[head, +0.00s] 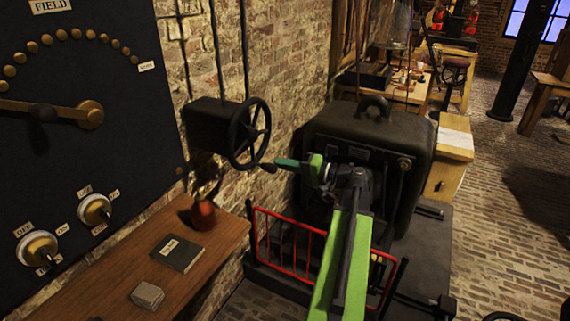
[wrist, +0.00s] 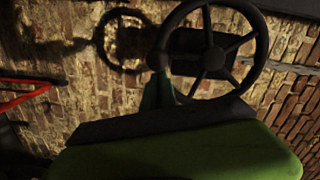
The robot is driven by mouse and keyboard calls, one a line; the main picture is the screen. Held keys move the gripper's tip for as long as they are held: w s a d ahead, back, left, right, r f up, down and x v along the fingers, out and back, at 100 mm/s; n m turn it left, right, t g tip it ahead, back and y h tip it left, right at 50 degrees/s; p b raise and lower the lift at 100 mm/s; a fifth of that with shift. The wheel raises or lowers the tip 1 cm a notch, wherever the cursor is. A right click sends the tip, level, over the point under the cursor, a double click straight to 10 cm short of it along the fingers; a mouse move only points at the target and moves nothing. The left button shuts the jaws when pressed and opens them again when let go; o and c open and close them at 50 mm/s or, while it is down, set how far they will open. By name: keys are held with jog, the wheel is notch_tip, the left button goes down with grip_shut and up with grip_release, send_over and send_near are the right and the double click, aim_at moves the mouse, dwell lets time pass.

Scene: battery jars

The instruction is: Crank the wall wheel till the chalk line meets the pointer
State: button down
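The black wall wheel (head: 251,134) stands out from a dark box on the brick wall in the head view. It fills the upper middle of the wrist view (wrist: 213,57), with several spokes. Its crank knob (head: 268,168) is at the lower right of the rim in the head view. My gripper (head: 278,163) has its dark green tip at or very near this knob. In the wrist view my gripper (wrist: 160,88) reaches up to the knob (wrist: 157,60) at the rim's left. I cannot tell whether its fingers are closed around it. No chalk line or pointer can be made out.
A dark panel (head: 100,170) with a brass lever and knobs is at left. Below the wheel a wooden bench (head: 115,284) holds a red jar (head: 203,215), a dark book and a small block. A red railing (head: 287,236) and a large black machine (head: 372,140) flank my arm.

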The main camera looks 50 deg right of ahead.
jog(key=s+d, duration=0.7)
jog(key=s, duration=0.2)
jog(key=shift+d+r+p, duration=0.15)
jog(key=shift+r+p, duration=0.25)
jog(key=shift+s, duration=0.1)
